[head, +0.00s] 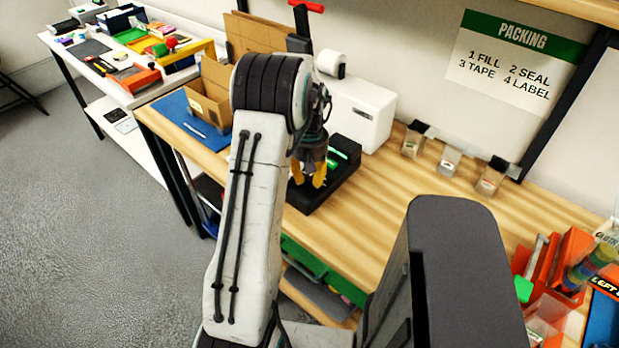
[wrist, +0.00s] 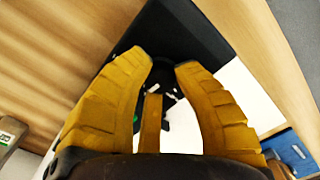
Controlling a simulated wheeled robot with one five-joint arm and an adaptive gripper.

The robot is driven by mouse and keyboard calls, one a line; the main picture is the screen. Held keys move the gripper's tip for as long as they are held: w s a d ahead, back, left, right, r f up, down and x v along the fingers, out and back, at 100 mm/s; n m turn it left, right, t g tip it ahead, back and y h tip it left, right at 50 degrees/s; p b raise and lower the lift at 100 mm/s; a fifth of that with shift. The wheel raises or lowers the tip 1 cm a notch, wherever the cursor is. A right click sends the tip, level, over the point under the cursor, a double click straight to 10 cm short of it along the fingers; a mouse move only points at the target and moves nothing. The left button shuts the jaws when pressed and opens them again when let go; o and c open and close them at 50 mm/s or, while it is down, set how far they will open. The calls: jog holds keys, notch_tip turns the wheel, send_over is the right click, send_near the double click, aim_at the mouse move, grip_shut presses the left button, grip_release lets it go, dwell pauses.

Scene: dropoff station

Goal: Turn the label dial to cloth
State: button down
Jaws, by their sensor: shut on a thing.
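The label station has a dark base (head: 345,170) with a green-lit display (head: 338,153), on the wooden bench in front of a white box (head: 370,112). My gripper (head: 309,184) points down over the near-left part of this base. In the wrist view, my gripper (wrist: 163,65) has its yellow fingers on either side of the black dial (wrist: 163,74), shut on it. Pale marks show around the dial between the fingers. I cannot read them or tell which setting the dial points at. The fingers hide part of the dial in the head view.
An open cardboard box (head: 211,95) and a blue mat (head: 180,118) lie to the left. Several small clear bins (head: 448,160) stand along the back right. Orange holders (head: 570,262) are at the right end. The bench middle is clear.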

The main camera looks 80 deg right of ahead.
aim_at(310, 176)
jog(key=m+b, duration=0.1)
jog(key=m, duration=0.6)
jog(key=shift+a+f, duration=0.1)
jog(key=shift+f, duration=0.05)
jog(key=m, duration=0.7)
jog(key=shift+b, duration=0.4)
jog(key=c, duration=0.9)
grip_release()
jog(key=shift+o, duration=0.2)
jog(key=shift+r, duration=0.2)
notch_tip(310, 176, up, 12)
jog(key=shift+f, duration=0.1)
dwell(0.4)
